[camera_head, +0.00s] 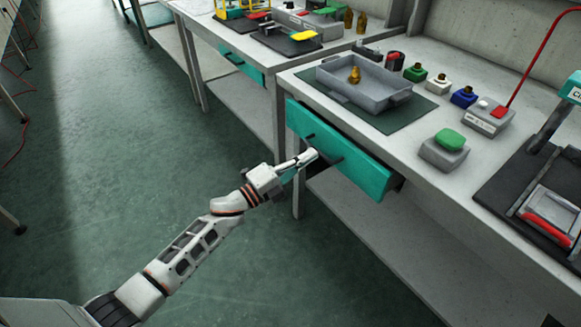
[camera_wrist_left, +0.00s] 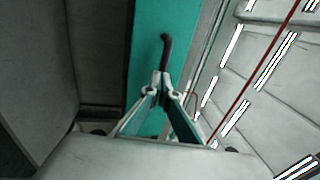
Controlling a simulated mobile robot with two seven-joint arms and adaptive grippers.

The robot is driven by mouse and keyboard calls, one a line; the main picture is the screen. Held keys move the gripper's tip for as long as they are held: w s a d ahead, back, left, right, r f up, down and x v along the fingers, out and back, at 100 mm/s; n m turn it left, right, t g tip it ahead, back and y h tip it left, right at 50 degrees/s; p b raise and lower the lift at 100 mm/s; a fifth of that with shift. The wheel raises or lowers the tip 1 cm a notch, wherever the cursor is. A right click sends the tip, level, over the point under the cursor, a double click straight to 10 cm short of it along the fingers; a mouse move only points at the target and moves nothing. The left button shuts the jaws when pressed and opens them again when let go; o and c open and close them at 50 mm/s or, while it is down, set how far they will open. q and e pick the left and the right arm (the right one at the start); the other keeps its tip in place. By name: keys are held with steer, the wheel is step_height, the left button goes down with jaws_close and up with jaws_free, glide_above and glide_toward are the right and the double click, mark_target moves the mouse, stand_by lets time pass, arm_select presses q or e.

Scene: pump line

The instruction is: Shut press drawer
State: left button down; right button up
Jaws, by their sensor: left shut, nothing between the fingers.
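The drawer with a teal front (camera_head: 365,172) sits under the near worktable's edge. A dark strip of its side shows at the right end, so its front stands a little out from the table. The drawer front (camera_wrist_left: 145,45) also shows in the left wrist view, with a dark bar handle (camera_wrist_left: 167,45). My left gripper (camera_head: 312,155) is shut and empty, with its fingertips in front of the drawer front by the handle. In the left wrist view the closed fingertips (camera_wrist_left: 162,80) are near the handle's lower end; whether they touch is unclear. My right gripper is out of view.
The near worktable (camera_head: 455,112) carries a grey tray (camera_head: 385,97), several small bottles, a green button box (camera_head: 446,150) and a dark-based device at right. Another teal drawer (camera_head: 242,66) is on the far table. The floor (camera_head: 120,170) to the left is clear.

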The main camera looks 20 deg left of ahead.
mark_target(326, 146)
arm_select(q)
steer(key=w+d, duration=0.1)
steer(key=w+d+b, duration=0.1)
steer(key=w, duration=0.1)
steer(key=w+d, duration=0.1)
steer(key=shift+w+d+f+b, duration=0.3)
steer(key=shift+w+d+b, duration=0.05)
steer(key=shift+w, duration=0.05)
steer(key=shift+w+d+r, duration=0.2)
steer(key=shift+w+d, duration=0.15)
steer(key=shift+w, duration=0.1)
steer(key=shift+r, duration=0.15)
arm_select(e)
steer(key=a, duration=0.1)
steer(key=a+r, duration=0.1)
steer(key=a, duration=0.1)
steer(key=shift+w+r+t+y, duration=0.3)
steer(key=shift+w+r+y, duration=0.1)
arm_select(q)
steer(key=shift+w+r, duration=0.1)
